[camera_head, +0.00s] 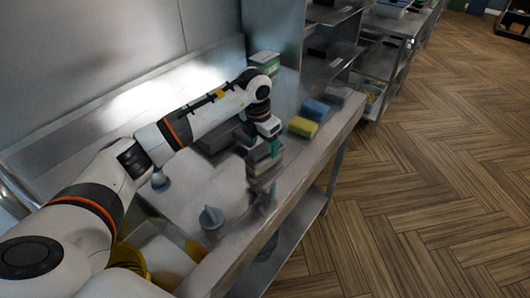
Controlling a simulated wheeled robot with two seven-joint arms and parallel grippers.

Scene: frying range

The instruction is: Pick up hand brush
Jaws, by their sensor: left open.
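My left gripper (262,182) is open and points down over the metal counter, near its front edge. Green-teal parts (274,148) show right beside the gripper. They may belong to the hand brush, but the gripper and wrist cover most of that spot, so I cannot tell its shape or whether the fingers touch it. No other clear hand brush shows. My right gripper is not in view.
A yellow sponge (302,127) and a blue sponge (316,109) lie right of the gripper. A grey knobbed object (211,218) stands to its left. A green-and-white box (264,59) stands behind. A yellow bucket (131,260) is at lower left. The wooden floor (430,190) is clear.

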